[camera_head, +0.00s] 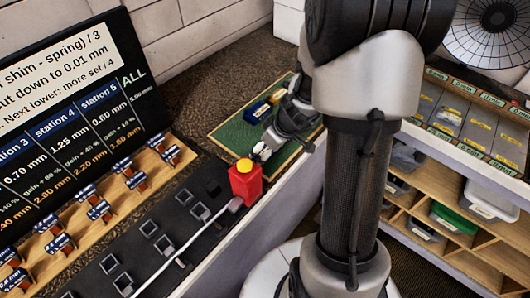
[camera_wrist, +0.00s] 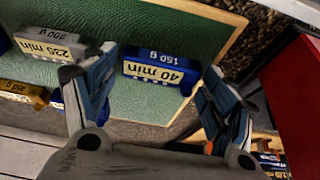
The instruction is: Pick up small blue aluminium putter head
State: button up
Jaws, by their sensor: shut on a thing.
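A small blue block (camera_wrist: 155,70) with a pale "40 min" label and "150 g", upside down in the wrist view, sits between the fingertips of my gripper (camera_wrist: 160,64). The gripper is shut on it, one finger on its left and one on its right. The block is over the green mat; I cannot tell whether it is lifted clear. In the head view my gripper (camera_head: 265,147) is low at the mat's near corner, and its grasp is too small to make out.
The green mat (camera_head: 232,133) has a wooden rim. Another blue block (camera_head: 257,110) lies on it. A grey "235 min" block (camera_wrist: 48,46) and a yellow block (camera_wrist: 22,90) are left in the wrist view. A red box (camera_head: 245,184) with a yellow top stands close by.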

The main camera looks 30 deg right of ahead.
jog(key=c, duration=0.7)
